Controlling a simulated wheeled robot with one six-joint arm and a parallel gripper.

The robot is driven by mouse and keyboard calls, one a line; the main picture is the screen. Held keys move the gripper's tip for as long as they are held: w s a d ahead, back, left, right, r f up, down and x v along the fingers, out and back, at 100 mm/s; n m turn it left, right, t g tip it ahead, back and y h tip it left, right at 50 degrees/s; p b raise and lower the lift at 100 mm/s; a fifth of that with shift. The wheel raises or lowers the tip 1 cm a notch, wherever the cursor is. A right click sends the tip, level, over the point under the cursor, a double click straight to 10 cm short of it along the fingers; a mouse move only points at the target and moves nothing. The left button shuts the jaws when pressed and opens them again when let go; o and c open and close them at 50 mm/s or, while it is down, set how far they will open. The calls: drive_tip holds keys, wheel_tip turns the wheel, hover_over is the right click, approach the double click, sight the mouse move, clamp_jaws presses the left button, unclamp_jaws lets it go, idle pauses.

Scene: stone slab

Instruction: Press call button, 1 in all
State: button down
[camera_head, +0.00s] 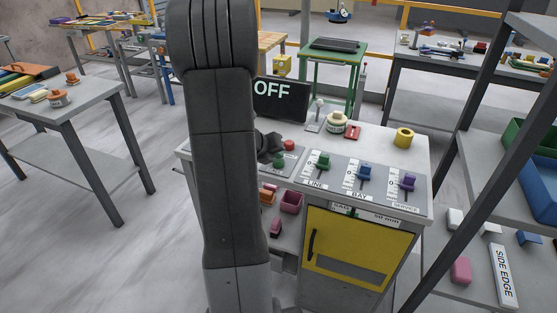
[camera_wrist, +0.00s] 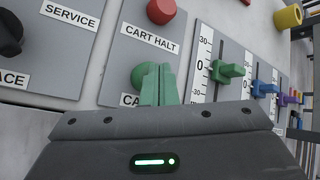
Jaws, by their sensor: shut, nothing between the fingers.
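The green round button (camera_wrist: 139,76) sits on a grey panel below the red button (camera_wrist: 161,10), whose label reads "CART HALT". A label under the green button shows only "CA"; the rest is hidden by my fingers. In the head view the green button (camera_head: 279,162) is at the left end of the grey console, just right of my arm. My gripper (camera_wrist: 158,72) is shut and empty, its green fingers overlapping the right part of the green button. I cannot tell whether the fingertips touch it.
To the right are green (camera_head: 323,160), blue (camera_head: 364,173) and purple (camera_head: 407,182) slider knobs with scales. A black knob (camera_wrist: 8,35) and a "SERVICE" label are at left in the wrist view. A screen (camera_head: 281,101) reading "OFF" stands behind the console.

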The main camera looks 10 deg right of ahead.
sight(276, 161)
drive_tip(key=shift+f, duration=0.3)
drive_tip(key=shift+r, duration=0.1)
idle(0.3)
drive_tip(key=shift+r+p, duration=0.75)
drive_tip(key=shift+r, duration=0.2)
wheel_tip(276, 161, up, 5)
drive_tip(key=p, duration=0.4)
drive_tip(key=shift+p, duration=0.35)
